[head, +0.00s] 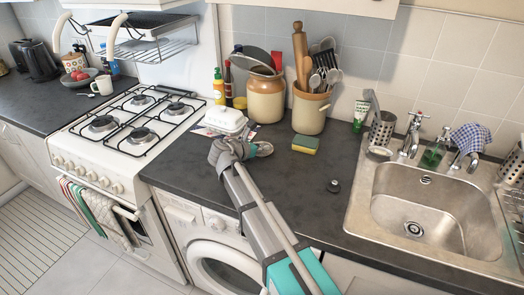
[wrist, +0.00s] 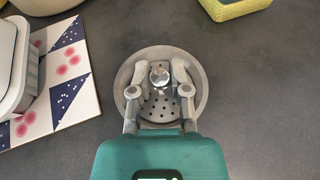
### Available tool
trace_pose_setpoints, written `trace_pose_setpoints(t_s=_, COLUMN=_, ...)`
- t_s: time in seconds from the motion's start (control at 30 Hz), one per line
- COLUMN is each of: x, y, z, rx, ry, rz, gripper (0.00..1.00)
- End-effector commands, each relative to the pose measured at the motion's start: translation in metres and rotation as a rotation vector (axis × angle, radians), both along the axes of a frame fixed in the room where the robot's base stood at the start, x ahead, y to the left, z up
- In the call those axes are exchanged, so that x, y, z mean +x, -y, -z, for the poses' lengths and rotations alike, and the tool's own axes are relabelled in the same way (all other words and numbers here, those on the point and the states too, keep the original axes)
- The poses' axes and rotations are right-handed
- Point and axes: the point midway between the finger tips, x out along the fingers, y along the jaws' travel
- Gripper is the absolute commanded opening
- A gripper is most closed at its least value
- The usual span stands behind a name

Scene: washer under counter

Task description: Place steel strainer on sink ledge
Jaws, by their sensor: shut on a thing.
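The steel strainer (wrist: 161,110) is a round perforated disc with a raised knob in its middle. In the wrist view my gripper (wrist: 160,82) has its two fingers shut on the knob from either side. In the head view my gripper (head: 245,149) is over the counter left of the sponge, with the strainer (head: 264,149) partly showing past it. I cannot tell whether the strainer touches the counter. The steel sink ledge (head: 357,207) surrounds the basin on the right, well apart from the strainer.
A yellow-green sponge (head: 305,144) lies between strainer and sink. A small dark plug-like thing (head: 333,186) lies on the counter (head: 300,185). A white butter dish (head: 226,119) stands on a patterned tile. Crocks, taps and a green bottle (head: 433,154) stand behind.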

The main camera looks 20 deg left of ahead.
Motion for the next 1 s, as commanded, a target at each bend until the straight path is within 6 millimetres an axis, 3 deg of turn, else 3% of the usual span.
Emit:
trace_pose_setpoints(t_s=0.57, x=0.0, y=0.001, z=-0.012, rx=0.0, ry=0.0, rz=0.001, gripper=0.0)
trace_pose_setpoints(t_s=0.87, x=0.0, y=0.001, z=-0.038, rx=0.0, ry=0.0, rz=0.001, gripper=0.0)
trace_pose_setpoints(t_s=1.0, x=-0.015, y=0.006, z=-0.054, rx=0.0, ry=0.0, rz=0.001, gripper=0.0)
